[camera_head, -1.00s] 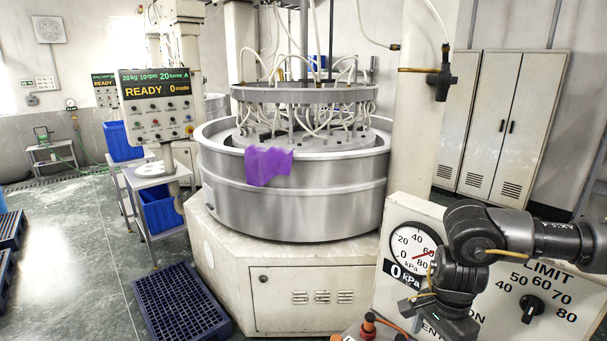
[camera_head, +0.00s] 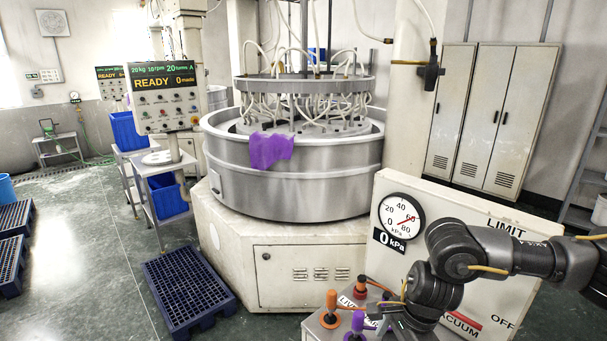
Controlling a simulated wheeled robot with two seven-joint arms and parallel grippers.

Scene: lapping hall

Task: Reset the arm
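My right arm comes in from the right edge, dark grey, in front of a white gauge panel (camera_head: 456,196). Its wrist bends down, and the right gripper (camera_head: 392,324) is low at the bottom of the view, partly hidden and dark. I cannot tell whether its fingers are open or shut. It is close to a small stand with an orange-topped lever (camera_head: 331,301) and a purple-topped lever (camera_head: 357,322); I cannot tell if it touches them. My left gripper is not in view.
The lapping machine (camera_head: 290,175) with a purple cloth (camera_head: 270,150) on its rim stands behind. A control box (camera_head: 163,97) reads READY. A blue pallet (camera_head: 187,289) lies on the floor. Grey cabinets (camera_head: 490,120) stand back right. Floor at left is partly clear.

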